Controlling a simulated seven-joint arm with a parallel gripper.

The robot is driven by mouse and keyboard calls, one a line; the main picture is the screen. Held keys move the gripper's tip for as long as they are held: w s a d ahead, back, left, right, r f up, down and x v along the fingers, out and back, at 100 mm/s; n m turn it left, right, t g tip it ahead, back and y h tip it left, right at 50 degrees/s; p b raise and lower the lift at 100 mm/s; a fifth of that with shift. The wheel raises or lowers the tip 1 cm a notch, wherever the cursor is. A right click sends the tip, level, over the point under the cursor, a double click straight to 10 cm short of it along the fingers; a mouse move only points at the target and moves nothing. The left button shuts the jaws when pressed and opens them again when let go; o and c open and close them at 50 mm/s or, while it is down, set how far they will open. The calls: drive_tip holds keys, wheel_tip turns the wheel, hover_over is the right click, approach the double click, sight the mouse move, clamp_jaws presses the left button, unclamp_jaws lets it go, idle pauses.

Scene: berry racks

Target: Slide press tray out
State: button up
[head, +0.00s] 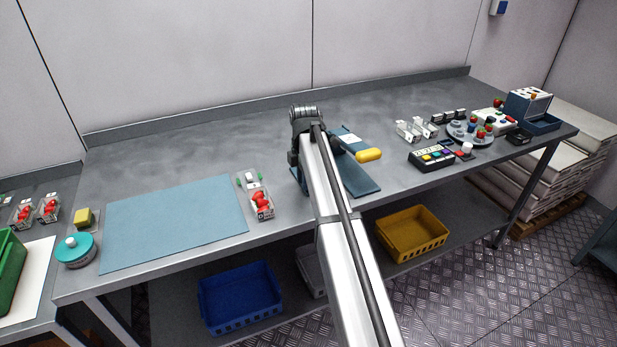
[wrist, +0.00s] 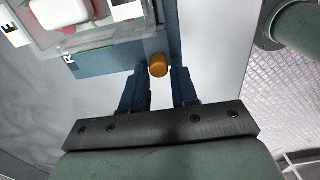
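The press (head: 358,178) is a dark blue device near the middle front of the table in the head view, with a yellow handle (head: 368,155); my arm hides much of it. In the wrist view, a blue plate (wrist: 120,54), apparently the press tray, has a round orange knob (wrist: 157,66) at its edge. A clear box (wrist: 95,38) with white and red contents shows above the plate. My gripper (wrist: 159,72) is open, its two blue fingers on either side of the knob with small gaps. In the head view my arm hides the fingertips.
A clear pack of red berries (head: 261,203) and a light blue mat (head: 175,220) lie left of the press. Black and white devices (head: 435,157) stand to the right. A blue crate (head: 240,297) and a yellow crate (head: 411,235) sit on the lower shelf.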

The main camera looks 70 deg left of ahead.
drive_tip(key=shift+o, duration=1.4)
drive_tip(key=shift+w, duration=0.15)
wheel_tip(320, 180, up, 14)
drive_tip(key=shift+f, duration=0.1)
